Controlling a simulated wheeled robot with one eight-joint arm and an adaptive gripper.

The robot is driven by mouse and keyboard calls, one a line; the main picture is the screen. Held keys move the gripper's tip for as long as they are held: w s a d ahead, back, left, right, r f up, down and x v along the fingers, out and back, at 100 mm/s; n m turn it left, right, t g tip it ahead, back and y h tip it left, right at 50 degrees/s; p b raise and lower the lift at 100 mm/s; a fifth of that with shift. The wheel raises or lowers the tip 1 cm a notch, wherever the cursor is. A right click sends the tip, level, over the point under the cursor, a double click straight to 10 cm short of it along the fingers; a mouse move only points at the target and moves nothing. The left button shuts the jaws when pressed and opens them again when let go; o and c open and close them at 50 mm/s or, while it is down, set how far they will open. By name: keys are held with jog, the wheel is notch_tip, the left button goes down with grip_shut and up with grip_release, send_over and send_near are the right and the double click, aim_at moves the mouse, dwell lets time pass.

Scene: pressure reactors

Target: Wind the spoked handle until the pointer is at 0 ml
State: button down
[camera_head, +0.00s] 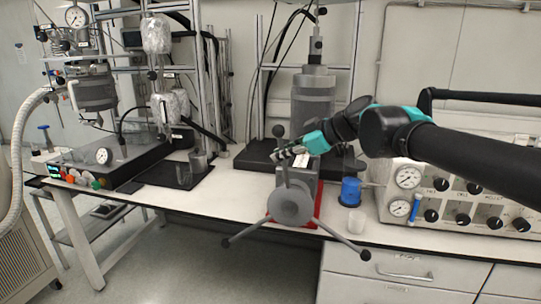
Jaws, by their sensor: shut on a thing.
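The spoked handle (289,207) is a grey round hub with three spokes, each ending in a dark ball knob. It faces forward at the table's front edge. One spoke points up, one down left and one down right. My gripper (279,154) reaches in from the right and is shut on the upper spoke, just below its knob (278,131). I cannot make out the pointer or the ml scale in this view.
A blue-capped container (350,191) and a clear beaker (353,223) stand right of the handle. A control box with gauges (456,200) is further right, below my arm. A grey reactor (312,98) stands behind. The space in front of the handle is open.

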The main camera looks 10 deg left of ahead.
jog(key=shift+d+y, duration=0.5)
jog(key=shift+d, duration=0.4)
jog(key=c, duration=1.5)
grip_release()
jog(key=shift+c, duration=0.2)
jog(key=v, duration=1.2)
jog(key=shift+s, duration=0.1)
